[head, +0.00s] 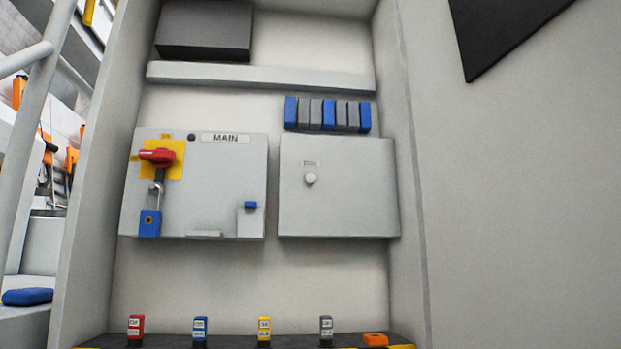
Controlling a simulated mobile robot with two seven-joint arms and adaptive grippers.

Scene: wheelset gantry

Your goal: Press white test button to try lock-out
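The white test button (310,178) is a small round knob on the front of the right-hand grey box (345,205), under a small label. Nothing touches it. To its left is the grey box marked MAIN (230,175). That box carries a red rotary handle (157,155) on a yellow plate (176,172). The handle lies about level. A blue padlock (150,224) hangs below it by a grey shackle. Neither of my grippers is in the head view.
Red (136,326), blue (200,328), yellow (264,328) and grey (326,327) tagged items stand along the bottom shelf, with an orange item (375,340) at right. Cabinet side walls frame the boxes. A rail (31,150) stands at left. The space before the boxes is clear.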

